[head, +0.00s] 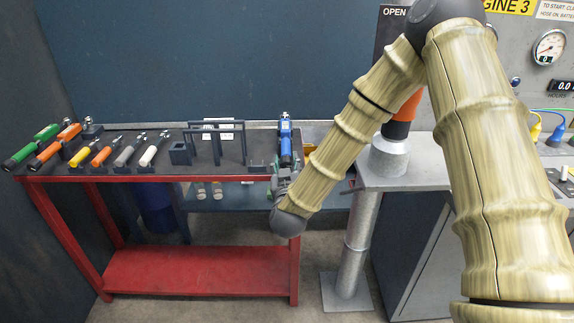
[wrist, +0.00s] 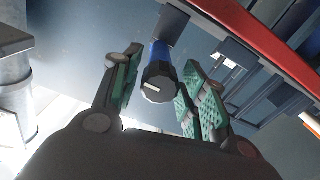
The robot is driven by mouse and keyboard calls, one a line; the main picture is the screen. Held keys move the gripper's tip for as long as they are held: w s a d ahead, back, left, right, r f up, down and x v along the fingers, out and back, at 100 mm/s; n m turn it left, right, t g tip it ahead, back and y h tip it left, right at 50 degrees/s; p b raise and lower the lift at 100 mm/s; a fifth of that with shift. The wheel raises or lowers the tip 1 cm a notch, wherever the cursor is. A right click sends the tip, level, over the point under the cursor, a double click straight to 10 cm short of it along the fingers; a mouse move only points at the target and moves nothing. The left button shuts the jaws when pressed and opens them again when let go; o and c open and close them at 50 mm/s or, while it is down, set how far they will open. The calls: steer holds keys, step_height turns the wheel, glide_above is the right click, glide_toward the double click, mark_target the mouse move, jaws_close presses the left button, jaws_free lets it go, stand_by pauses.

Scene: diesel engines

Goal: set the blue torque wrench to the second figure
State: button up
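The blue torque wrench (head: 285,141) stands at the right end of the red bench, in a dark holder. In the wrist view its dark end knob (wrist: 159,83), with a pale mark on its face, points at the camera, with the blue handle behind it. My gripper (head: 282,178) is in front of the wrench at the bench edge. In the wrist view my gripper (wrist: 160,88) is open, with green-padded fingers on either side of the knob and a gap visible on each side. The figures on the wrench are not readable.
The red bench (head: 110,174) carries green, orange, yellow and other tools at the left, and a dark rack (head: 215,140) left of the wrench. A grey metal stand (head: 350,235) is close on the right. A lower red shelf (head: 195,270) is empty.

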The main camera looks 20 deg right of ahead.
steer(key=c, duration=0.5)
steer(key=shift+c, duration=0.2)
steer(key=shift+m, duration=0.3)
steer(key=shift+f+m+b, duration=0.15)
steer(key=shift+m+b, duration=0.85)
steer(key=shift+m, duration=0.2)
steer(key=m+b, duration=0.2)
steer(key=m, duration=0.2)
steer(key=shift+m+b, duration=0.3)
steer(key=shift+b, duration=0.05)
steer(key=m+b, duration=0.2)
steer(key=m, duration=0.1)
steer(key=shift+m, duration=0.3)
steer(key=shift+m+b, duration=1.05)
steer(key=shift+m, duration=0.65)
